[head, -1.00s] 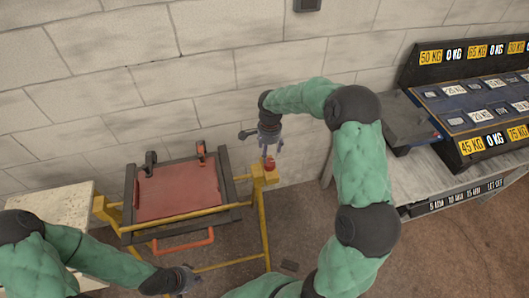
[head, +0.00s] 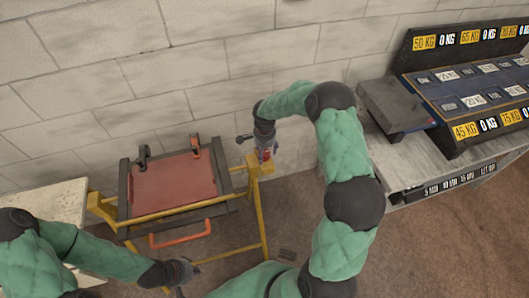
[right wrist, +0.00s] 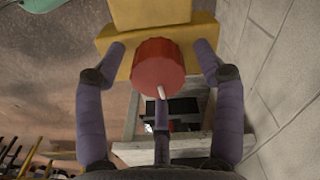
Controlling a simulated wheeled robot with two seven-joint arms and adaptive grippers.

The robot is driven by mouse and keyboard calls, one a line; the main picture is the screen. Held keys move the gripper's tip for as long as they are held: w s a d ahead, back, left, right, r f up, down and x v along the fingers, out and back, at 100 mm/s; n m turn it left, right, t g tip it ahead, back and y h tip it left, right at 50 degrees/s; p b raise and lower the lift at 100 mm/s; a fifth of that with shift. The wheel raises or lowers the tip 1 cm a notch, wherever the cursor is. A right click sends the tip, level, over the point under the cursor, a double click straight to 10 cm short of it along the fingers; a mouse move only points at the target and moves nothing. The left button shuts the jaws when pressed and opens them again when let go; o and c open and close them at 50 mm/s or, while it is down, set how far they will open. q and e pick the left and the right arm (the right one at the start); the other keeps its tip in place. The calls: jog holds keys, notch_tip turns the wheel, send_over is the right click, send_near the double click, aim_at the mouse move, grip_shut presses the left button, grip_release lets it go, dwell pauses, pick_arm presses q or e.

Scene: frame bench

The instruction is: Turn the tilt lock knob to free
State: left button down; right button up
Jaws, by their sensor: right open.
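The red tilt lock knob (head: 267,155) sits on a yellow block at the right end of the frame stand. In the right wrist view the knob (right wrist: 158,66) is round, with a white pointer mark on its lower edge. My right gripper (right wrist: 160,58) is open, with fingers on both sides of the knob and visible gaps between. In the head view the right gripper (head: 264,152) points down over the knob and partly hides it. My left gripper (head: 186,268) is low, in front of the stand; its finger opening is too small to tell.
The yellow stand (head: 263,222) carries a dark frame with a red panel (head: 172,185) and an orange handle (head: 180,233). A pale table (head: 50,200) stands at left. A grey bench (head: 400,155) with a dark labelled rack stands at right. The block wall is close behind.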

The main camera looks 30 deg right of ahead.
jog(key=c, duration=1.1)
jog(key=shift+c, duration=0.2)
